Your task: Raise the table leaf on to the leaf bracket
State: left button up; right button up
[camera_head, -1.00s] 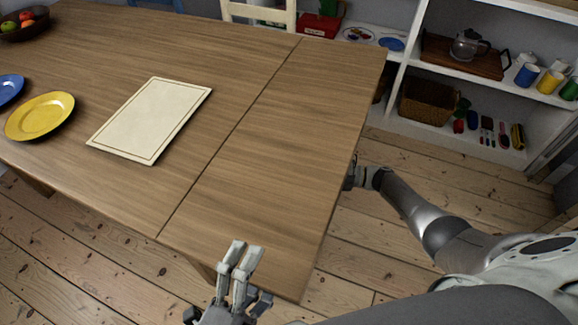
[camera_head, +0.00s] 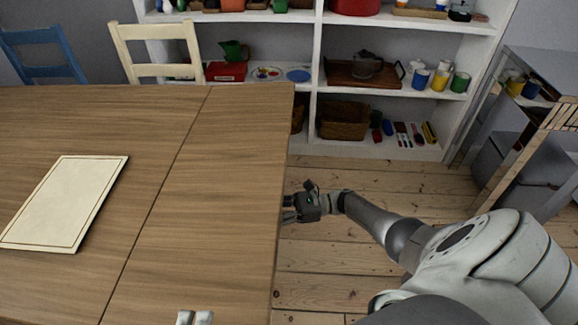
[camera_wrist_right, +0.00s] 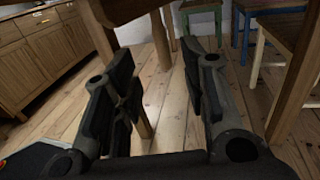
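The table leaf (camera_head: 215,200) is the right-hand section of the wooden table. It looks level with the main top (camera_head: 120,125), with a dark seam between them. My right gripper (camera_head: 288,208) is just beside the leaf's right edge, its fingertips close to or under that edge; contact cannot be told. In the right wrist view my right gripper (camera_wrist_right: 160,85) has its fingers wide apart with nothing between them, under the table. Only two pale fingertips of my left gripper (camera_head: 195,317) show, at the leaf's near end. I cannot make out the leaf bracket.
A cream board (camera_head: 65,203) lies on the main top. A cream chair (camera_head: 160,55) and a blue chair (camera_head: 42,57) stand behind the table. White shelves (camera_head: 318,70) stand beyond. A table leg (camera_wrist_right: 295,85) shows in the wrist view.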

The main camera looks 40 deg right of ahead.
pick_arm(q)
jog(key=shift+d+r, duration=0.15)
jog(key=shift+r, duration=0.4)
pick_arm(e)
jog(key=v, duration=1)
jog(key=shift+d, duration=0.1)
pick_arm(q)
jog(key=o, duration=0.5)
jog(key=shift+f, duration=0.1)
